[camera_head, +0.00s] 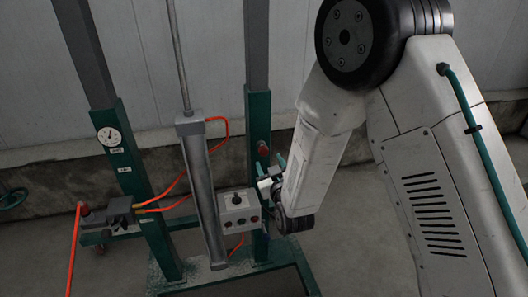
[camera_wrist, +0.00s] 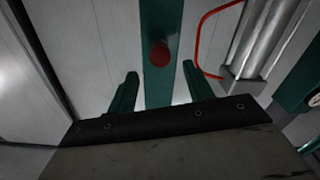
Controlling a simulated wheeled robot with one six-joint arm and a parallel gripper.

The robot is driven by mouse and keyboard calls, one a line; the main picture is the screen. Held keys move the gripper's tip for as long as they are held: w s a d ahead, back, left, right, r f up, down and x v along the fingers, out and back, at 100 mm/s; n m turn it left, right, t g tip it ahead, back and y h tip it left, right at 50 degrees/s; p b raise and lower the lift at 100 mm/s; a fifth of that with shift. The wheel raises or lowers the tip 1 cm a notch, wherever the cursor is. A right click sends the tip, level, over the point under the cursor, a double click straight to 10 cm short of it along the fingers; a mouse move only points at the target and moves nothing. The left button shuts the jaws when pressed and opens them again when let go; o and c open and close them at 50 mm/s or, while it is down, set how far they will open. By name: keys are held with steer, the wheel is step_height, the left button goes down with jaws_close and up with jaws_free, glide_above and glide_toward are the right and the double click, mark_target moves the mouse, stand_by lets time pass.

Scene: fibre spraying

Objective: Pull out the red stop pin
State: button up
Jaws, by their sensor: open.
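The red stop pin (camera_wrist: 160,54) shows in the wrist view as a round red knob on a green post (camera_wrist: 160,15). In the head view the red pin (camera_head: 263,148) sits on the right-hand green post (camera_head: 258,115). My gripper (camera_wrist: 160,85) is open, with its two green fingers apart and the pin seen beyond and between their tips. Nothing is between the fingers that I can see touching them. In the head view my gripper (camera_head: 273,168) is close to the post just below the pin, partly hidden by my arm.
A grey cylinder (camera_head: 202,190) with an orange hose stands left of the post. A control box (camera_head: 239,210) with a lever and buttons is just left of my gripper. A gauge (camera_head: 109,137) is on the left post. Pale wall panels stand behind the frame.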

mark_target(265, 153)
steer(key=x, duration=0.7)
steer(key=shift+w+a, duration=0.15)
steer(key=shift+w, duration=0.2)
